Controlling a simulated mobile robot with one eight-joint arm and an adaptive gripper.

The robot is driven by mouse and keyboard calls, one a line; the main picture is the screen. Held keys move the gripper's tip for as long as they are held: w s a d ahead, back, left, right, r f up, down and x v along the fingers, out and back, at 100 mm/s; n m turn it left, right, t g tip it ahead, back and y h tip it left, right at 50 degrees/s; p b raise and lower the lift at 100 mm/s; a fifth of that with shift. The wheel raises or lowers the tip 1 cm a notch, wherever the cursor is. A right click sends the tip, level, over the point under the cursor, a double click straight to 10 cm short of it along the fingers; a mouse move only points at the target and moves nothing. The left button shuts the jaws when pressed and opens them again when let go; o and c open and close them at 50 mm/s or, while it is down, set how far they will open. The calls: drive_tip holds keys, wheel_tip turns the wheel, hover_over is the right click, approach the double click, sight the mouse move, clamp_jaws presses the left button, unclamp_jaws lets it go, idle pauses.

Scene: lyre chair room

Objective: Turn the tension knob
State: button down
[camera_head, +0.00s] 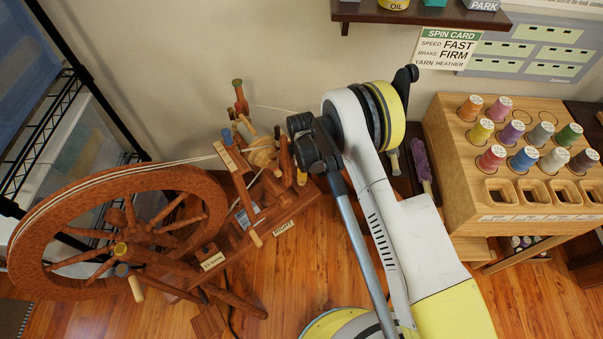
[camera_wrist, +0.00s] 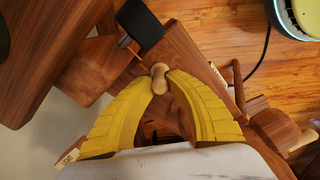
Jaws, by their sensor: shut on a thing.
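The spinning wheel stands on the left in the head view, with a large reddish-brown drive wheel (camera_head: 62,208) and a sloping wooden body (camera_head: 235,240). In the wrist view, my gripper (camera_wrist: 159,92) has its two yellow ribbed fingers closed on a small, pale, rounded wooden knob (camera_wrist: 158,70). The knob sits between the fingertips, against the dark wooden body (camera_wrist: 190,40). In the head view, my arm reaches to the right end of the spinning wheel and hides most of the gripper and the knob. I cannot see any mark showing how far the knob is turned.
A card reading SPIN CARD (camera_head: 448,48) hangs on the wall and says speed fast, brake firm, yarn heather. A wooden rack (camera_head: 450,150) with several coloured thread spools stands at the right. A wire shelf (camera_head: 35,130) stands behind the wheel at the left.

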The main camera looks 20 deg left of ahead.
drive_tip(key=n, duration=0.4)
drive_tip(key=shift+n, duration=2.2)
drive_tip(key=c, duration=1.3)
unclamp_jaws()
drive_tip(key=shift+r, duration=0.1)
wheel_tip(320, 180, up, 12)
